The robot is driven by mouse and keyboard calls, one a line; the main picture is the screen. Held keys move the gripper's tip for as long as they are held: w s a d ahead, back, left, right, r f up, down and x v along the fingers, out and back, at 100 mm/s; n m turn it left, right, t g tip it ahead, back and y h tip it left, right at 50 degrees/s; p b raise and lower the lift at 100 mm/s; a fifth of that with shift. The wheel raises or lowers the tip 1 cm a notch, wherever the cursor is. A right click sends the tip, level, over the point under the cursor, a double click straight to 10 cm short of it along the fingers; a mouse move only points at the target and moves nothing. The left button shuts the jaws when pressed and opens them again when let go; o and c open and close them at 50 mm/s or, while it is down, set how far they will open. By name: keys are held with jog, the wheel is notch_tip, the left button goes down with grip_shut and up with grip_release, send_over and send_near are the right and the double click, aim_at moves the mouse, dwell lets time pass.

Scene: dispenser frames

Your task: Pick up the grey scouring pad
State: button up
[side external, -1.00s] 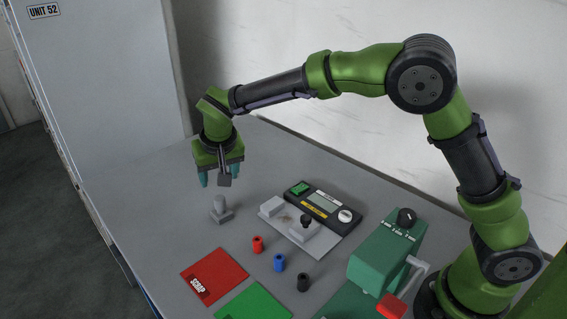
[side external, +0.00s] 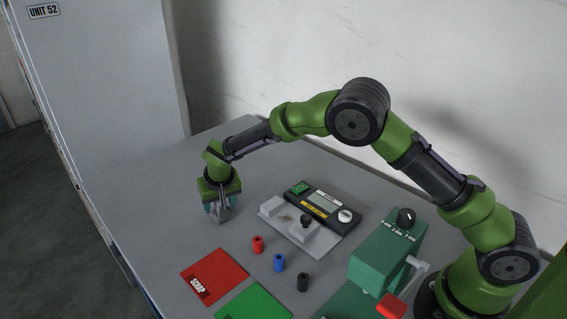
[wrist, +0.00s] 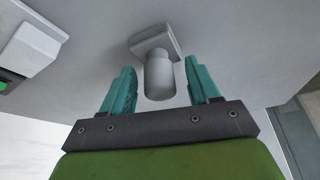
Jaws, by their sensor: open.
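The grey scouring pad (wrist: 158,80) appears to be the light grey piece with a square base and a round upright handle. It stands on the grey table. In the wrist view the handle is between the two teal fingers of my gripper (wrist: 161,72), with a gap on each side. My gripper is open and points down over the pad. In the side view my gripper (side external: 221,207) is low over the pad and hides most of it; only part of its grey base (side external: 222,218) shows.
A grey plate with a display unit (side external: 322,204) lies to the right. Red, blue and black small cylinders (side external: 279,262) stand nearer the camera, by a red SCRAP mat (side external: 222,268) and a green mat (side external: 252,302). A green press (side external: 385,255) stands at right.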

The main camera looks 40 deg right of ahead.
jog(key=c, duration=1.1)
jog(key=shift+o, duration=0.2)
notch_tip(320, 180, up, 10)
